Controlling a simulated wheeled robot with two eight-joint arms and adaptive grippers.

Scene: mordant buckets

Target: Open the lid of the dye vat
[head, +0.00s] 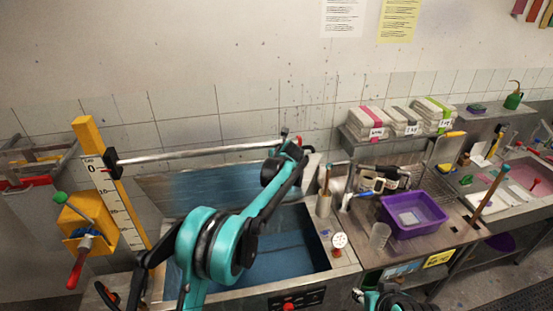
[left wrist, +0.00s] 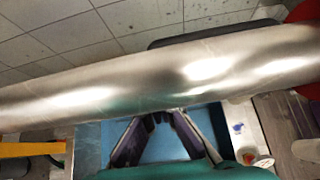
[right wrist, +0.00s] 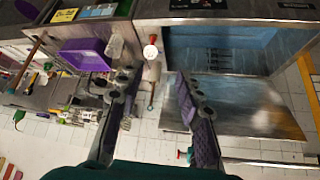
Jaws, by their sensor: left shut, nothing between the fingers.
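The dye vat (head: 345,262) is a steel tank with a blue interior. Its steel lid (head: 190,190) is raised at the rear, tilted up, and the inside is exposed. A long round handle bar (head: 200,158) runs along the lid's top edge. In the left wrist view the bar (left wrist: 120,85) crosses close to the camera. My left gripper (left wrist: 162,118) is shut and empty just below it in that view; its tips are partly hidden by the bar. The right wrist view also shows the open vat and lid (right wrist: 240,105). My right gripper (right wrist: 155,75) is open and empty.
A yellow measuring post (head: 110,195) stands at the vat's left. A bench at right holds a purple tub (head: 413,216), a clear cup (head: 380,235) and a metal cylinder of tools (head: 324,203). Folded cloth stacks (head: 400,120) sit on a shelf behind.

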